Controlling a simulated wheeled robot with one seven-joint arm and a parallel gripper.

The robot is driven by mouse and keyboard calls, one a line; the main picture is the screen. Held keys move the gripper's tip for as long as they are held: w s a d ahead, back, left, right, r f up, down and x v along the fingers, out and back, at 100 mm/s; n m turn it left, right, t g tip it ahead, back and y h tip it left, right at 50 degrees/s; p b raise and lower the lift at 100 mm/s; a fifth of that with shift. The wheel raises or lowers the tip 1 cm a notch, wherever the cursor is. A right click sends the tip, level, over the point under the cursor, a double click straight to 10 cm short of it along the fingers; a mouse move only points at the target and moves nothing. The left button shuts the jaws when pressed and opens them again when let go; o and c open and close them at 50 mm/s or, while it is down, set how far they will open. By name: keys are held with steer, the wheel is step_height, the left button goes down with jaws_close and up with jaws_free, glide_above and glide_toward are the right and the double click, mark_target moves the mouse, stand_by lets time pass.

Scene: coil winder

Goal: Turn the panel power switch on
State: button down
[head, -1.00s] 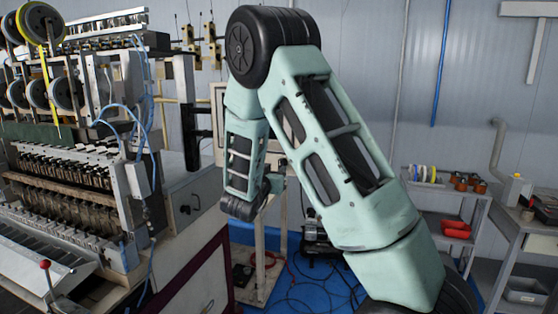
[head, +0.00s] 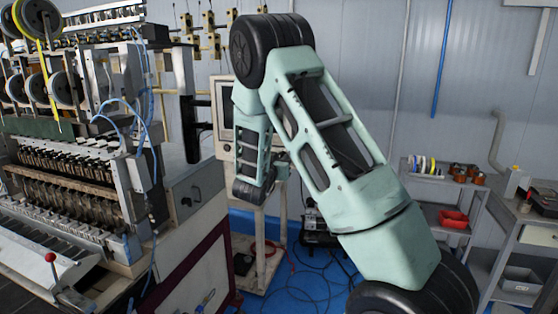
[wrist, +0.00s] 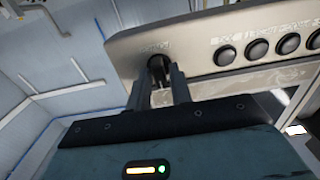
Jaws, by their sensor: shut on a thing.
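In the wrist view, the black panel power switch (wrist: 158,67) is a small knob on the beige panel (wrist: 190,45). My gripper (wrist: 160,75) has its two dark fingers on either side of the switch and is shut on it. The fingers partly cover the switch, and its turned position is hard to tell. In the head view, the panel (head: 215,125) shows as a pale-framed box with a screen, partly behind my arm. My gripper and the switch are hidden there.
A row of round dark buttons (wrist: 257,48) runs right of the switch. The coil winder (head: 70,180) stands at the left of the head view. A shelf with a red bin (head: 453,219) is at the right. Cables (head: 310,275) lie on the blue floor.

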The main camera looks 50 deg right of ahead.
steer(key=shift+f+b, duration=0.1)
steer(key=shift+b, duration=0.3)
steer(key=shift+s+f+m+b, duration=0.1)
steer(key=shift+m+b, duration=4.4)
steer(key=shift+b, duration=2.7)
steer(key=shift+s+f+m+b, duration=0.1)
steer(key=shift+m+b, duration=4.4)
steer(key=shift+b, duration=2.7)
steer(key=shift+r, duration=0.1)
steer(key=c, duration=1.5)
jaws_free()
steer(key=shift+o, duration=0.2)
